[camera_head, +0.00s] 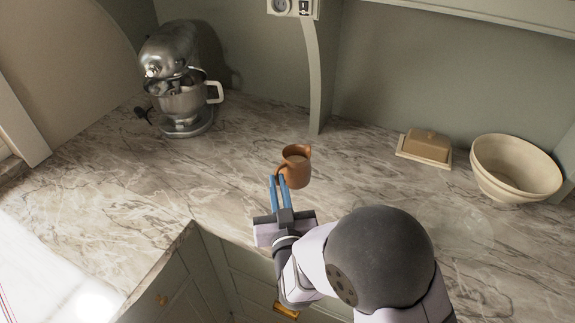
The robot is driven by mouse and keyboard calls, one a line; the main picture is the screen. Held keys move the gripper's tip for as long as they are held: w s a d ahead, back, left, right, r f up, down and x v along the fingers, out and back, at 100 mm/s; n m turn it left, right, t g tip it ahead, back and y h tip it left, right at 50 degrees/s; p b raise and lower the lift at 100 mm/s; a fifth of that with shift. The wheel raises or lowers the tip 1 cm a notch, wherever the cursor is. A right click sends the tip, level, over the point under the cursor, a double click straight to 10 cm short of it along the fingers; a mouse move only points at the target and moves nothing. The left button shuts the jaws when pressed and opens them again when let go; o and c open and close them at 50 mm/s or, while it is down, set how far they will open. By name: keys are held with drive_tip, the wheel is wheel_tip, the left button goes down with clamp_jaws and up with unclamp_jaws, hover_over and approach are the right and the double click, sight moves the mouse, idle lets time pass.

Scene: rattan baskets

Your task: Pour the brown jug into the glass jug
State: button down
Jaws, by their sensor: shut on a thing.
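The small brown jug (298,170) is near the middle of the counter and looks upright or nearly so. My gripper (281,181) has its blue fingers shut on the jug's handle side, at the jug's left. I cannot tell whether the jug rests on the counter or is held just above it. A faint, clear round shape, which looks like the glass jug (462,228), is on the counter to the right. It is partly hidden behind my arm, and its outline is hard to make out.
A silver stand mixer (178,88) stands at the back left. A butter dish (427,147) and a large cream bowl (513,172) are at the back right. A socket and a pale vertical strip (317,75) are on the wall. The marble counter (235,165) is clear left of the jug.

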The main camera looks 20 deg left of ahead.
sight(301, 168)
drive_tip(key=w+m+t+h+p, duration=0.1)
drive_tip(key=m+h+p, duration=0.1)
drive_tip(key=p, duration=0.2)
drive_tip(key=w+a+m+t+h+p, duration=0.1)
drive_tip(key=w+h+p, duration=0.1)
drive_tip(key=h+p, duration=0.1)
drive_tip(key=w+m+t+h+p, duration=0.1)
drive_tip(key=m+h+p, duration=0.1)
drive_tip(key=h+p, duration=0.1)
drive_tip(key=shift+w+a+f+m+p, duration=0.2)
drive_tip(key=shift+m+p, duration=0.1)
drive_tip(key=shift+p, duration=0.5)
drive_tip(key=d+r+m+h, duration=0.1)
drive_tip(key=h, duration=0.1)
drive_tip(key=d+m+h, duration=0.1)
drive_tip(key=d+h, duration=0.1)
drive_tip(key=w+d+r+m+h, duration=0.1)
drive_tip(key=m+h, duration=0.1)
drive_tip(key=shift+w+d+r+g, duration=0.1)
drive_tip(key=shift+d+r+g, duration=0.2)
drive_tip(key=shift+d+r, duration=0.05)
drive_tip(key=s+d+r+m+g+h, duration=0.2)
drive_tip(key=d+m+h, duration=0.1)
drive_tip(key=d+h, duration=0.2)
drive_tip(key=shift+s+d+m+h, duration=0.4)
drive_tip(key=shift+d, duration=0.1)
